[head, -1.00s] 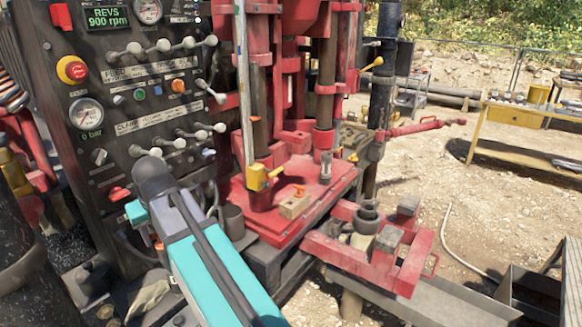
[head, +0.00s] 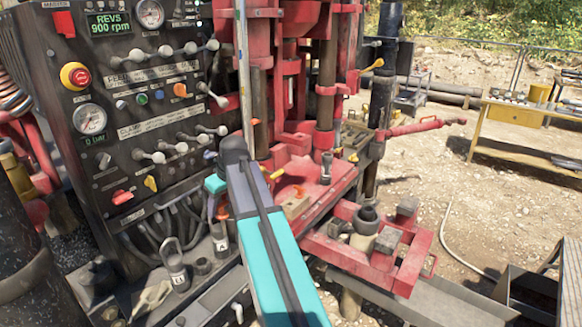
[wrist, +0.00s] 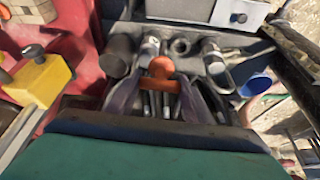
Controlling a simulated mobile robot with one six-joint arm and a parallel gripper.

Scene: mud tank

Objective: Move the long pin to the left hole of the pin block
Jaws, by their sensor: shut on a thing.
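In the wrist view my gripper (wrist: 160,100) is shut on an orange-handled pin (wrist: 162,70), taken to be the long pin. Its shaft is hard to tell from the metal parts behind it. In the head view my arm hides most of the gripper. The wooden pin block (head: 296,207) sits on the red table, partly behind my arm, with an orange-topped pin (head: 298,190) at it.
A yellow clamp (wrist: 38,80) on a rail stands left in the wrist view. Dark cups and metal parts (wrist: 180,46) lie behind the gripper, with a blue cup (wrist: 255,86) to the right. The control panel (head: 140,110) stands left of my arm.

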